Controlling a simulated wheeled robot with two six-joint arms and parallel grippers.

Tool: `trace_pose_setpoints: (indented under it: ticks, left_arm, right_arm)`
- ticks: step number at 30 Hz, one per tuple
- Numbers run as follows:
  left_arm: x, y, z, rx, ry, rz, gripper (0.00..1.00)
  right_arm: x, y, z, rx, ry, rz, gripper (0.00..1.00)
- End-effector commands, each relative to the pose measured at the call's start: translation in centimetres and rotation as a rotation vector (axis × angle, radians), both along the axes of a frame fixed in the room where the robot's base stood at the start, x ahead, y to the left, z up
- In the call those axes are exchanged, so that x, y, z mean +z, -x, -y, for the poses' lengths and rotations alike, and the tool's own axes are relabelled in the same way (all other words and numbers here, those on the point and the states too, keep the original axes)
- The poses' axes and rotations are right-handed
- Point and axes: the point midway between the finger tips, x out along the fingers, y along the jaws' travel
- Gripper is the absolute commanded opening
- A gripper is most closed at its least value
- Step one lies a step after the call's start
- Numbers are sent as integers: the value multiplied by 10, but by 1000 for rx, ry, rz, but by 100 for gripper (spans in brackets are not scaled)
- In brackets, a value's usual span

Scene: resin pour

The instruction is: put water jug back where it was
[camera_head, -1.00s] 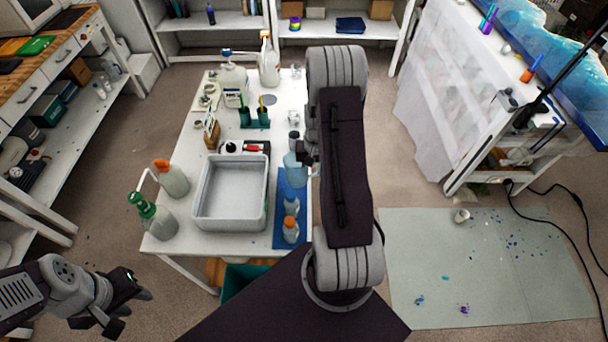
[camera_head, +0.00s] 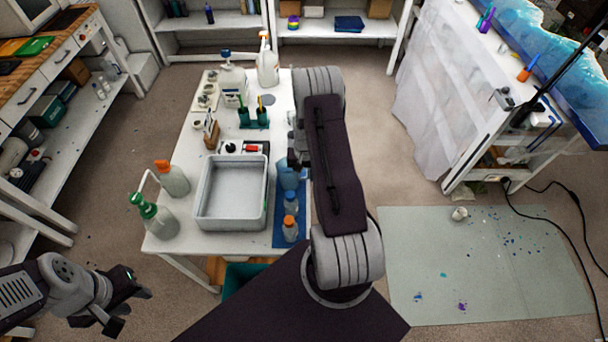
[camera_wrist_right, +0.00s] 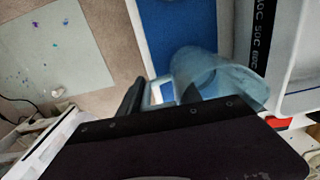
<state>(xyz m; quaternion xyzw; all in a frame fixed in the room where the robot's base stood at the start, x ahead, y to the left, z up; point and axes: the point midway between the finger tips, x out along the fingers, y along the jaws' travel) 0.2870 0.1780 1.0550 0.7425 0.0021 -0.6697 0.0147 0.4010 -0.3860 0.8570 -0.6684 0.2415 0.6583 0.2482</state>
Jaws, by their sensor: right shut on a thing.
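The water jug (camera_head: 290,174) is translucent pale blue. It is at the far end of the blue mat (camera_head: 280,238), near the right edge of the white table, and looks roughly upright. My right gripper (camera_head: 299,158) is shut on it, with the fingers partly hidden by my arm. The jug also shows in the right wrist view (camera_wrist_right: 205,75), between the gripper and the blue mat (camera_wrist_right: 185,30). I cannot tell whether its base touches the mat. My left gripper (camera_head: 125,301) is empty and open, off the table at the lower left.
A grey tray (camera_head: 202,222) is left of the mat. Two small bottles, one clear (camera_head: 290,202) and one orange-capped (camera_head: 290,229), stand on the mat near the jug. A green cup holder (camera_head: 254,118) and white jugs (camera_head: 233,82) are farther back. Spray bottles (camera_head: 152,217) stand at left.

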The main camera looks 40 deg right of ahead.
Motion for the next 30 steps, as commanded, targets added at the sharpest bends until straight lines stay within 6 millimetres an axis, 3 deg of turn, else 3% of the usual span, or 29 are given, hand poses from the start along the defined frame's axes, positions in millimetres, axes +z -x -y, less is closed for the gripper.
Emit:
trace_pose_setpoints:
  ticks: [3, 4, 6, 19, 30]
  left_arm:
    - [-4, 0, 0, 0, 0, 0, 36]
    - [-4, 0, 0, 0, 0, 0, 36]
    - [-3, 0, 0, 0, 0, 0, 36]
    - [-1, 0, 0, 0, 0, 0, 36]
    - [-12, 0, 0, 0, 0, 0, 36]
  right_arm:
    - [-4, 0, 0, 0, 0, 0, 0]
    - [-4, 0, 0, 0, 0, 0, 44]
    - [-3, 0, 0, 0, 0, 0, 63]
    - [7, 0, 0, 0, 1, 1, 63]
    - [83, 0, 1, -1, 2, 4, 63]
